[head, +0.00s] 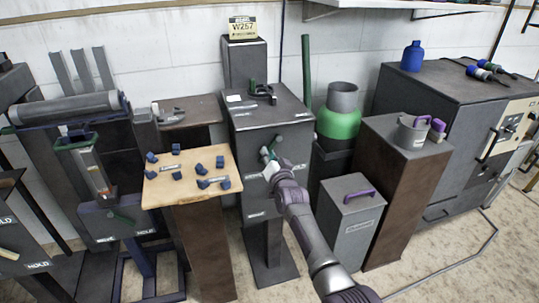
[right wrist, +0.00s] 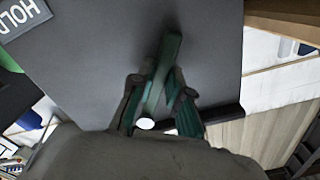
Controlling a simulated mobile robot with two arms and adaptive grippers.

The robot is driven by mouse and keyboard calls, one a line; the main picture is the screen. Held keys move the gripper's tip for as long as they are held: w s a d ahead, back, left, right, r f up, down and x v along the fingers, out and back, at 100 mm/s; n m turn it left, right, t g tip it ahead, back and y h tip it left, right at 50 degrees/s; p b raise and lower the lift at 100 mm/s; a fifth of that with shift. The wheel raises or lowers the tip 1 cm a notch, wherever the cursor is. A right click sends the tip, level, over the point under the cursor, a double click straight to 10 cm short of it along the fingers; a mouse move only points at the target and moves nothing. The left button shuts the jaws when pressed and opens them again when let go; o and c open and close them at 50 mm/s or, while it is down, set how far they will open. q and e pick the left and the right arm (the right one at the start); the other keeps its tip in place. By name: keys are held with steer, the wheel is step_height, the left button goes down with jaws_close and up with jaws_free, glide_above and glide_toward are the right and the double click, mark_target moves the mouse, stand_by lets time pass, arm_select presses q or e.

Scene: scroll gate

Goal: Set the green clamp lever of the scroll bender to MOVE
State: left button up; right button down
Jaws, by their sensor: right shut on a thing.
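The scroll bender (head: 262,118) is a dark grey cabinet on a pedestal in the middle of the head view. My right gripper (head: 269,163) is at its front face, and the arm comes in from below right. In the right wrist view, my right gripper (right wrist: 158,90) is shut on the green clamp lever (right wrist: 172,50). One finger is on each side of the lever, and its far end shows beyond them. A plate reading HOLD (right wrist: 25,14) is at the upper left of that view. My left gripper is not in view.
A wooden-topped stand (head: 187,190) with several blue blocks is close on the left. A grey box with a purple handle (head: 350,210) and a brown pedestal (head: 405,170) stand on the right. A green and grey cylinder (head: 340,118) is behind.

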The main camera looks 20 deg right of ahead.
stand_by(0.5)
steer(key=c, duration=1.1)
jaws_free()
steer(key=shift+s, duration=0.1)
steer(key=s, duration=1.2)
steer(key=shift+d, duration=0.15)
